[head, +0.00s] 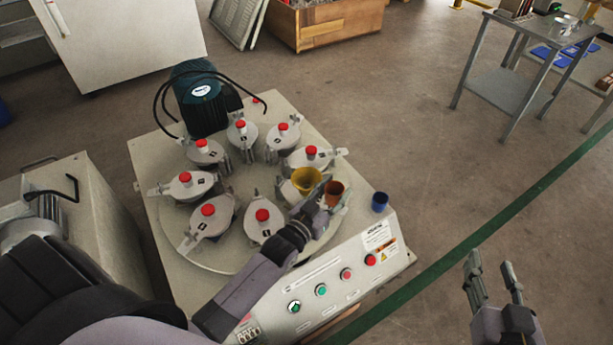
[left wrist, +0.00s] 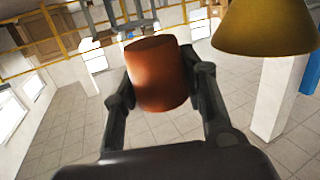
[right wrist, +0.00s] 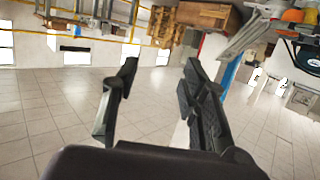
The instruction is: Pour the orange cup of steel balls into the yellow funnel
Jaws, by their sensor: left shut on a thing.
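The orange cup (head: 334,189) is in my left gripper (head: 334,200), beside the yellow funnel. In the left wrist view the orange cup (left wrist: 158,76) sits between both fingers of the left gripper (left wrist: 160,85). The cup's inside and any steel balls cannot be made out. The yellow funnel (head: 307,179) stands at the right side of the round machine table, just left of the cup. It also shows in the left wrist view (left wrist: 265,28), at the upper right. My right gripper (head: 493,275) is open and empty over the floor; its spread fingers show in the right wrist view (right wrist: 155,95).
A blue cup (head: 380,201) stands on the machine right of the orange cup. Several lidded pots with red knobs (head: 208,210) ring the round table (head: 233,185). A dark motor (head: 200,95) stands behind. The front panel has buttons (head: 346,274).

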